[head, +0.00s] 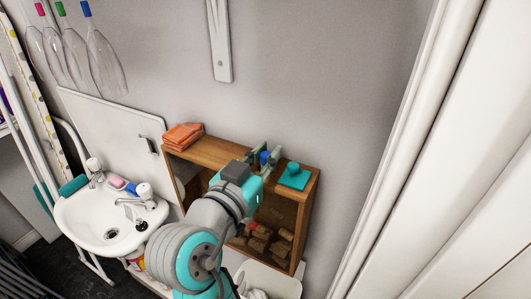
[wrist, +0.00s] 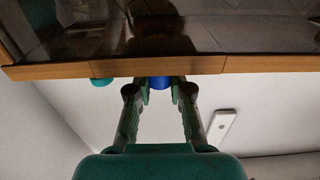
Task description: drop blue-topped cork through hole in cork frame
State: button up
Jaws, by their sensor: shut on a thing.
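The cork frame (head: 216,149) is a wooden box with a clear front, standing against the wall, with several brown corks (head: 257,244) in its lower part. My gripper (head: 264,160) is at the frame's top edge and is shut on the blue-topped cork (head: 264,157). In the wrist view, the blue top (wrist: 160,82) shows between the fingertips, close to the wooden edge (wrist: 205,65). The cork's lower body is hidden. I cannot make out the hole, or whether the cork is over it or in it.
A teal lidded object (head: 294,177) sits on the frame's top, just right of my gripper. Folded orange cloths (head: 183,135) lie on its left end. A white sink (head: 108,224) stands left. Clear hanging items (head: 105,62) with coloured tops are upper left.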

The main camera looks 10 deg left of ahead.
jog(key=shift+f, duration=0.2)
jog(key=o, duration=0.7)
jog(key=shift+o, duration=0.2)
jog(key=shift+s, duration=0.1)
jog(key=v, duration=1.1)
jog(key=shift+s+a, duration=0.15)
jog(key=shift+s, duration=0.25)
